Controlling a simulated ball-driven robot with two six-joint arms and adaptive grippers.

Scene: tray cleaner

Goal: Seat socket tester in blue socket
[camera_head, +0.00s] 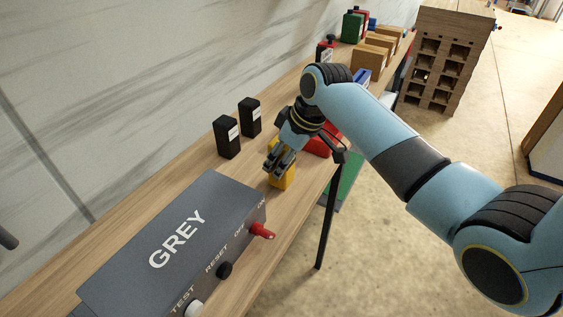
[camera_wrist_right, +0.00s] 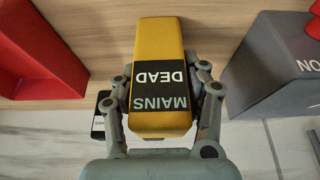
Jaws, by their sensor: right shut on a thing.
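My right gripper (camera_head: 276,165) is shut on a yellow block (camera_head: 284,180) above or at the bench, near its front edge. In the right wrist view the yellow block (camera_wrist_right: 158,45) sits between the two fingers of the gripper (camera_wrist_right: 163,85). Its black label reads MAINS DEAD, upside down; it may be the socket tester. I cannot tell whether it touches the bench. A small blue thing with a white label (camera_head: 362,76) stands farther along the bench; it may be the blue socket, but its details are too small to see. My left gripper is not in view.
A large grey box marked GREY (camera_head: 190,225), with knobs, stands close on the near side. Two black blocks (camera_head: 228,138) stand by the wall. A red thing (camera_head: 321,146) lies just beyond the gripper. Wooden blocks (camera_head: 370,58) and a green can (camera_head: 352,27) are farther back.

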